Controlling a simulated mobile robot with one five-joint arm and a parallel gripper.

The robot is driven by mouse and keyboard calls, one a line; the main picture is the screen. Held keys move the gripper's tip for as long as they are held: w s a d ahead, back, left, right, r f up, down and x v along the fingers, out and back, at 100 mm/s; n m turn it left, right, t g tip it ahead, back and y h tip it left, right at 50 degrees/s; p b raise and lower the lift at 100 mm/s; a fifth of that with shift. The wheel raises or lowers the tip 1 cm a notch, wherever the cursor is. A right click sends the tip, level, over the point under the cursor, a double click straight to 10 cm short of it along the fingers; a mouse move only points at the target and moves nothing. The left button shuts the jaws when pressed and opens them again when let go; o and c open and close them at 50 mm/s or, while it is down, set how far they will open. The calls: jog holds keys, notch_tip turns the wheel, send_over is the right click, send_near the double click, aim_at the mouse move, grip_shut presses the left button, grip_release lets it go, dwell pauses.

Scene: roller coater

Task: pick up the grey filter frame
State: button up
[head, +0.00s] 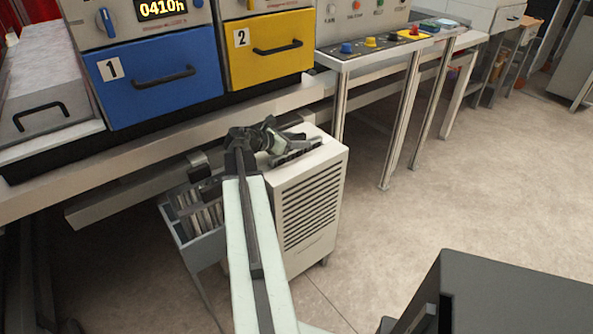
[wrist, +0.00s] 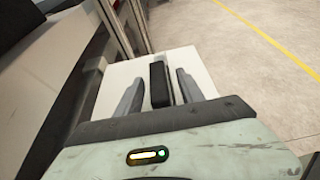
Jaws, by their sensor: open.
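A dark grey block (wrist: 159,85), which looks like the filter frame, shows end-on at the top of the white cabinet in the wrist view. My gripper (wrist: 161,74) is open, with one finger on each side of the block and a visible gap to each. I cannot tell how far above or below the fingertips it lies. In the head view a dark ribbed piece (head: 296,152) lies on the cabinet top under my gripper (head: 290,140), which partly hides it. The white cabinet (head: 312,205) has a louvred front.
A grey bin (head: 203,247) with several upright plates stands left of the cabinet, partly behind my arm. Above are a machine rail, a blue drawer (head: 160,78) and a yellow drawer (head: 268,50). A control panel (head: 372,44) stands right. Open floor lies to the right.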

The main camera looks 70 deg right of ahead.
jog(key=x, duration=0.2)
jog(key=shift+s+d+f+b, duration=0.1)
jog(key=shift+d+f+b, duration=0.1)
jog(key=shift+d+b, duration=0.1)
jog(key=shift+r, duration=0.1)
grip_shut()
dwell(1.0)
